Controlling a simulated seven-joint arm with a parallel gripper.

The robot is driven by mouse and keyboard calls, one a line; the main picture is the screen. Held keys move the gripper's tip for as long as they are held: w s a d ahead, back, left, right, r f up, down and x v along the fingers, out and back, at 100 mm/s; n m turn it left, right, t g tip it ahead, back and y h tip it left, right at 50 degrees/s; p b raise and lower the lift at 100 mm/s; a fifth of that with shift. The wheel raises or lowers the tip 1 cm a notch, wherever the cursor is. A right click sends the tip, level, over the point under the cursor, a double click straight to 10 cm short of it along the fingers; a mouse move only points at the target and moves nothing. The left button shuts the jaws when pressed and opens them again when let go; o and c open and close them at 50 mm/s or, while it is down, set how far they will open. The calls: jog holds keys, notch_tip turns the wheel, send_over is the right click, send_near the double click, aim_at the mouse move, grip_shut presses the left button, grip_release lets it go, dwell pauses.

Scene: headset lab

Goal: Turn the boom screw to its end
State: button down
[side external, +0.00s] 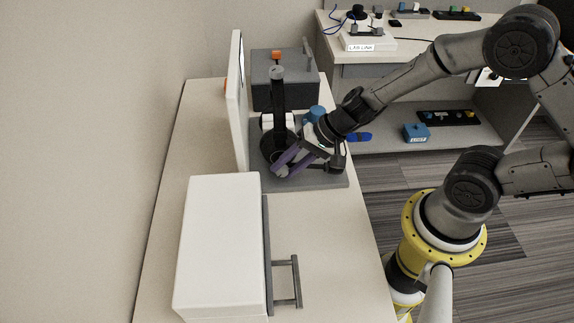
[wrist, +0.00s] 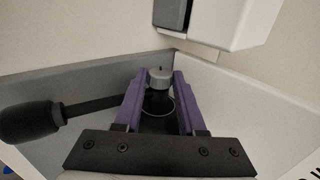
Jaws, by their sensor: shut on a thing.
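The boom screw (wrist: 160,75) shows in the wrist view as a small round grey knob with a dark part below it. My gripper (wrist: 160,84) has its two purple fingers on either side of the screw, shut on it. A black boom (wrist: 95,105) runs left from near the screw to a dark foam tip (wrist: 30,122). In the side view, my gripper (side external: 283,164) reaches in from the right, low at the front of a black stand (side external: 278,95). The screw is too small and covered to make out there.
A white box (side external: 220,240) with a grey handle (side external: 288,281) is in front. A grey box (side external: 285,80) stands at the back. The table (side external: 335,260) is clear at the front right.

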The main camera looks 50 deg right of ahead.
jog(key=c, duration=0.5)
grip_release()
jog(key=shift+s+d+r, duration=0.2)
jog(key=shift+d+r, duration=0.05)
jog(key=shift+r, duration=0.15)
jog(key=v, duration=1.2)
jog(key=shift+s+r, duration=0.3)
jog(key=shift+d, duration=0.15)
